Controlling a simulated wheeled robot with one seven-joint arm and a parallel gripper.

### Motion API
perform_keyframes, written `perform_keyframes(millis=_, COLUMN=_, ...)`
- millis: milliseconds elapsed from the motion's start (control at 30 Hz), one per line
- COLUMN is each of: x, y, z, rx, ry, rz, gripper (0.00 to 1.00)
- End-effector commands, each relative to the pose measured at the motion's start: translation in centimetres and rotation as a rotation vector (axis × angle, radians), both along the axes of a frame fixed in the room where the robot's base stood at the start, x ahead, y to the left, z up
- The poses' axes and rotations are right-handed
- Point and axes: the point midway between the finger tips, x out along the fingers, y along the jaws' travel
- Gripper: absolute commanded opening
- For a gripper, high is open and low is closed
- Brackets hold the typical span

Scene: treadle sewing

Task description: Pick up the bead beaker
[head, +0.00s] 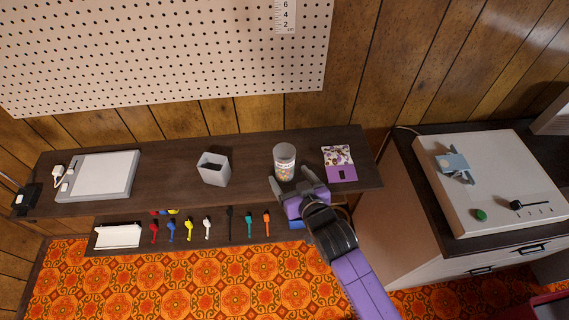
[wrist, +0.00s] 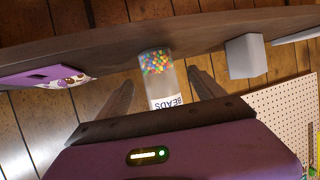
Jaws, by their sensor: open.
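The bead beaker (head: 284,161) is a clear cylinder with a light top, standing upright on the dark wooden shelf (head: 250,180). In the wrist view the beaker (wrist: 158,78) shows many-coloured beads and a white label reading "BEADS". My gripper (head: 292,181) is open, with its fingers pointing toward the beaker from the front right in the head view. In the wrist view my gripper (wrist: 160,92) has one finger on each side of the beaker's line, with visible space between each finger and the beaker. The beaker's lower right is close to a finger in the head view.
A purple patterned packet (head: 340,172) lies just right of the beaker. A grey square cup (head: 214,169) stands to its left, and a flat grey device (head: 100,176) lies further left. Several coloured tools hang below the shelf's front. A pegboard (head: 170,55) is on the wall behind.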

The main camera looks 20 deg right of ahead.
Motion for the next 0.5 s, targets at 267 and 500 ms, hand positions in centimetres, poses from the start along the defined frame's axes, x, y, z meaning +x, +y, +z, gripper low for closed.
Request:
perform_keyframes(millis=267, x=2.6, y=-0.1, z=-0.5, rx=0.0, ry=0.001, rz=-0.002, gripper=0.78)
perform_keyframes(millis=500, x=4.8, y=-0.3, z=-1.1, rx=0.0, ry=0.001, rz=-0.002, gripper=0.78)
